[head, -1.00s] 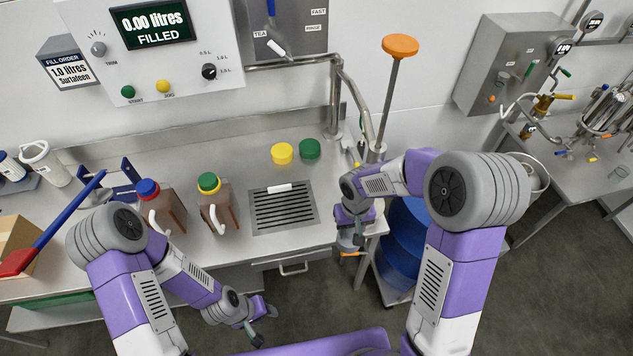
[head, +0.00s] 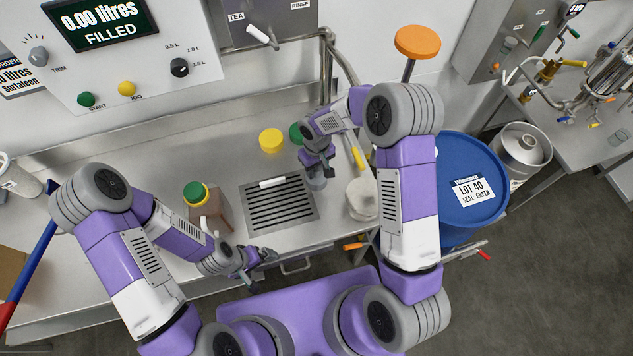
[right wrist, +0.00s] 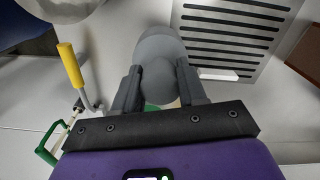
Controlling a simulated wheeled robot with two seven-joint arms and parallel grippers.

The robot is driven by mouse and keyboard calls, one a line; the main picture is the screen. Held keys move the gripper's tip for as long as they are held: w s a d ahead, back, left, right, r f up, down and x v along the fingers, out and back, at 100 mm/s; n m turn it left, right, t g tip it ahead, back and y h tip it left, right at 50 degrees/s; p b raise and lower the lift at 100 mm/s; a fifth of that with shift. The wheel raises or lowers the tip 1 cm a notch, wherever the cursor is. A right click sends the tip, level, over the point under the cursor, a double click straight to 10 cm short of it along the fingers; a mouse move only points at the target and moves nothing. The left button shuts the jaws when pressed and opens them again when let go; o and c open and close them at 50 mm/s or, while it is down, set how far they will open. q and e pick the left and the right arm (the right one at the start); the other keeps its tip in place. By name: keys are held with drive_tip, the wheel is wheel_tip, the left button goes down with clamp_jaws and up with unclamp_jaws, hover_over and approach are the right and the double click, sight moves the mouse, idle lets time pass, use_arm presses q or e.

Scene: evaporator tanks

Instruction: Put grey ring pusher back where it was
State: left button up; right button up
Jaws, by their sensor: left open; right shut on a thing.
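The grey ring pusher (right wrist: 160,52) is a smooth grey rounded piece. My right gripper (right wrist: 160,80) is shut on it; both dark fingers press its sides in the right wrist view. In the head view the pusher (head: 316,182) shows small below my right gripper (head: 317,168), over the counter at the right edge of the drain grate. I cannot tell whether it touches the counter. My left gripper (head: 262,268) is open and empty, in front of the counter's front edge.
The drain grate (head: 282,208) has a white piece on it. A yellow cap (head: 271,140) and a green cap (head: 296,133) stand behind. A pale round item (head: 361,199) and a yellow handle (head: 358,158) are close on the right. A brown jug (head: 212,215) stands left; a blue drum (head: 468,175) right.

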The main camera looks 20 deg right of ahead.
sight(317, 179)
wheel_tip(317, 179, down, 7)
drive_tip(key=shift+w, duration=0.15)
drive_tip(key=shift+b, duration=0.3)
drive_tip(key=shift+f, duration=0.15)
drive_tip(key=o, duration=1.1)
